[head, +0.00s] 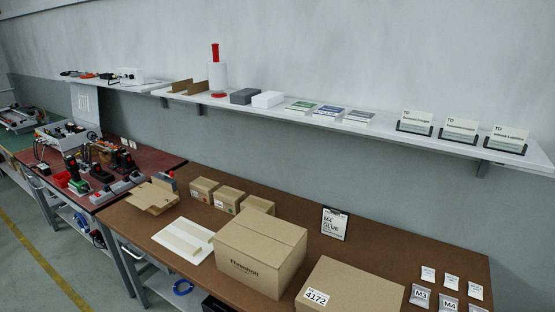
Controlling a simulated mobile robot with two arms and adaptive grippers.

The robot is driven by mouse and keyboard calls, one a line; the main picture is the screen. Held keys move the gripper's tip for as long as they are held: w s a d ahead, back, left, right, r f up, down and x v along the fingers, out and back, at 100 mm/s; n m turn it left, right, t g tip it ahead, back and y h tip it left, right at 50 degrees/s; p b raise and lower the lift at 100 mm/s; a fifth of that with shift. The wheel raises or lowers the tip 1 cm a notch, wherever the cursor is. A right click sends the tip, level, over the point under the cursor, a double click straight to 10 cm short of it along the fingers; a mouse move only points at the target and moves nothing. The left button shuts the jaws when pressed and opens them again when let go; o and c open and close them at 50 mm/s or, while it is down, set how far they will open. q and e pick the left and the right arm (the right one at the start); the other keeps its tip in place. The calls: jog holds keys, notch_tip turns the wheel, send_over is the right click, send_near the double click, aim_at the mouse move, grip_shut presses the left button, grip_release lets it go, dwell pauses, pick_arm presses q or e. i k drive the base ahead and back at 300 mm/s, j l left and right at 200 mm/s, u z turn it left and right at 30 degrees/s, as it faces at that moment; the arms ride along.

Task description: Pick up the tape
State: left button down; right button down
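No roll of tape can be made out for certain. A small dark blue and red object (169,181), possibly a tape dispenser, stands at the back left of the brown table, partly behind an open flat carton (152,196). Neither of my grippers is in view.
The brown table (316,251) holds a large closed box (262,255), a second box (350,290), several small cartons, a white sheet (170,240) and labelled bags. A wall shelf (390,131) runs above. A red-topped bench (112,205) with tools adjoins on the left.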

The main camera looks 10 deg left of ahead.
aim_at(192, 251)
jog(key=i+j+z, duration=0.1)
jog(key=j, duration=0.25)
jog(key=i+j, duration=0.15)
jog(key=j, duration=0.2)
jog(key=i+j+z, duration=0.15)
jog(key=j, duration=0.2)
jog(key=j+z, duration=0.1)
jog(key=j, duration=0.25)
